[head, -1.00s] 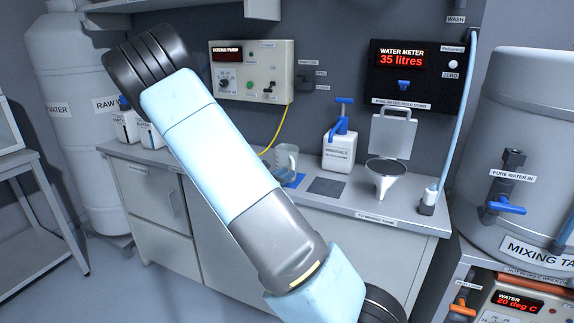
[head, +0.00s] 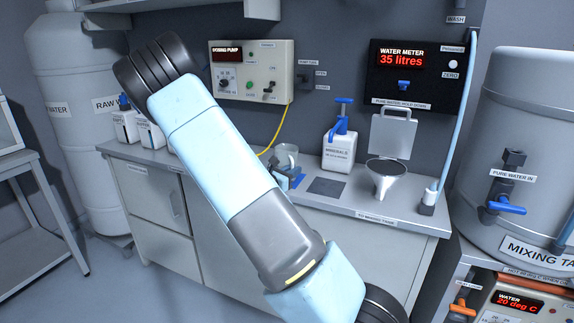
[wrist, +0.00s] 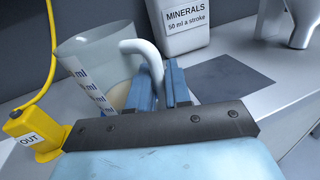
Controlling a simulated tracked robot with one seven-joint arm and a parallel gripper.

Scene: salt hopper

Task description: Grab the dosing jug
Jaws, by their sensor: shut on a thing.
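The dosing jug (head: 287,154) is a clear measuring jug with blue ml marks and a white handle. In the head view it is at the middle of the bench, partly hidden by my arm. In the wrist view the jug (wrist: 92,62) is just left of my gripper (wrist: 163,76). The blue fingers are shut on its handle (wrist: 143,47), one on each side. The jug looks upright. I cannot tell whether its base touches the bench.
A yellow OUT fitting (wrist: 38,134) is close left of the jug. The minerals bottle (head: 338,150) and a funnel (head: 386,174) stand to the right. A dark grey pad (head: 326,187) is bare. The dosing pump panel (head: 250,70) is on the wall behind.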

